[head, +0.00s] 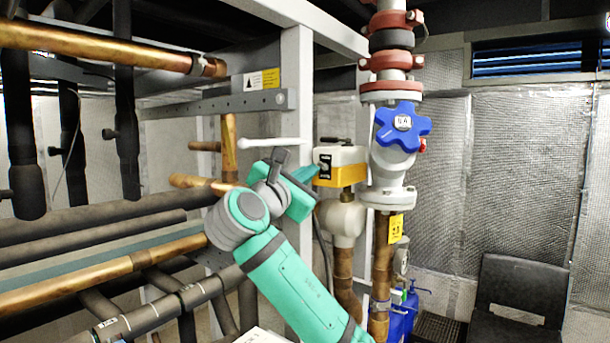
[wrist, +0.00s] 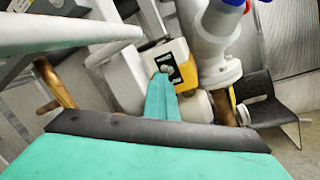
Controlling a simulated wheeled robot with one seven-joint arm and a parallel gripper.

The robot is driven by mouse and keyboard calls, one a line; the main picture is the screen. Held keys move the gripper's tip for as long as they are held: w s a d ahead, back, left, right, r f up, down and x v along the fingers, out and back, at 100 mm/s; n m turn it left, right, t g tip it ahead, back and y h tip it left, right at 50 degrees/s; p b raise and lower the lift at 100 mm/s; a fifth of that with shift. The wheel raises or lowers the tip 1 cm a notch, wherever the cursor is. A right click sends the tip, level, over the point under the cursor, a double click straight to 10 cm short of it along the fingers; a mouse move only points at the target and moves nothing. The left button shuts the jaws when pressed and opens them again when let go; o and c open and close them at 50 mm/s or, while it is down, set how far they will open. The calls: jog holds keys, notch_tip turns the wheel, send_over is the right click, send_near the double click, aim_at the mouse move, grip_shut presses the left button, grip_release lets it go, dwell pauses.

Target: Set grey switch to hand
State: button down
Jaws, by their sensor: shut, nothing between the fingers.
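A white and yellow actuator box (head: 346,163) sits on the valve left of the large vertical pipe. It also shows in the wrist view (wrist: 166,52). A black label panel (head: 324,166) is on its side facing my gripper. The grey switch on this panel is small, and its setting cannot be read. My gripper (head: 310,172) is shut and empty, its teal fingertips close to the panel. In the wrist view the fingertips (wrist: 160,79) overlap the panel's left part and partly hide it. I cannot tell whether they touch the switch.
A blue handwheel (head: 402,124) on the grey valve stands right of the box. A white bar (head: 270,143) runs above my gripper, and a grey frame post (head: 297,95) is behind it. Copper and dark pipes fill the left. A black chair (head: 518,290) stands at lower right.

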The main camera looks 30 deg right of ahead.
jog(key=v, duration=1)
jog(key=shift+s+a, duration=0.25)
